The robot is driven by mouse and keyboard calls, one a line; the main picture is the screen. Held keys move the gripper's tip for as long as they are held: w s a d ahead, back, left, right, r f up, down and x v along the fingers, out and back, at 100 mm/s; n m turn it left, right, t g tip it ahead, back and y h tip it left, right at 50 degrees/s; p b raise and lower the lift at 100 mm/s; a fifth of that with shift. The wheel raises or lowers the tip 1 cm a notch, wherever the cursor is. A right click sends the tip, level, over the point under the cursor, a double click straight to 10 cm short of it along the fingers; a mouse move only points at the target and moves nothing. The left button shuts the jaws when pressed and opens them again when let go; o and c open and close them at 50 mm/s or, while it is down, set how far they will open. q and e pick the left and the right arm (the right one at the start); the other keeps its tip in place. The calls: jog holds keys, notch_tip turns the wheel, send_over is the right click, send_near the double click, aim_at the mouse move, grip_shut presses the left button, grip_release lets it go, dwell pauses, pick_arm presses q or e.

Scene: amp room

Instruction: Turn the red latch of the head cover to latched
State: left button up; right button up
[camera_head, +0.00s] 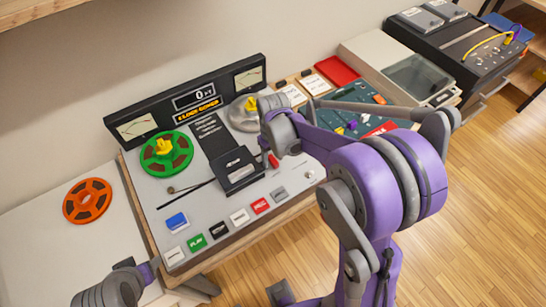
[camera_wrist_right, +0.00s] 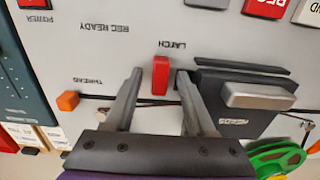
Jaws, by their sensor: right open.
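The red latch (camera_wrist_right: 160,76) stands upright on the deck panel under the upside-down word LATCH in the right wrist view. It also shows small in the head view (camera_head: 273,160). The black head cover (camera_wrist_right: 225,105) with its silver block is just right of it in the wrist view. My right gripper (camera_wrist_right: 159,72) is open, with one fingertip on each side of the latch. I see gaps; contact cannot be told. In the head view the right gripper (camera_head: 268,157) reaches down beside the head cover (camera_head: 240,168). Part of my left arm shows at bottom left; its finger state is unclear.
The deck carries a green reel (camera_head: 166,154), a grey reel (camera_head: 243,114) and a front row of buttons (camera_head: 240,216). An orange reel (camera_head: 87,201) lies on the left table. A teal panel (camera_head: 350,112) adjoins the deck at right.

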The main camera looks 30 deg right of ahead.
grip_shut()
jog(key=shift+m, duration=0.4)
jog(key=m+b, duration=0.1)
jog(key=m, duration=0.2)
jog(key=shift+a, duration=0.2)
jog(key=m, duration=0.2)
jog(key=m+b, duration=0.1)
jog(key=m, duration=0.2)
jog(key=shift+w+a, duration=0.1)
jog(key=shift+a, duration=0.1)
jog(key=m, duration=0.2)
jog(key=m+b, duration=0.1)
jog(key=m, duration=0.1)
jog(key=shift+w+a+m, duration=0.15)
jog(key=shift+w+m, duration=0.05)
jog(key=shift+m, duration=0.1)
jog(key=shift+w+a+m+b, duration=0.15)
jog(key=shift+m+b, duration=0.1)
jog(key=shift+m, duration=0.9)
jog(key=shift+w+d+m+b, duration=0.1)
jog(key=shift+m+b, duration=0.15)
jog(key=shift+m, duration=0.9)
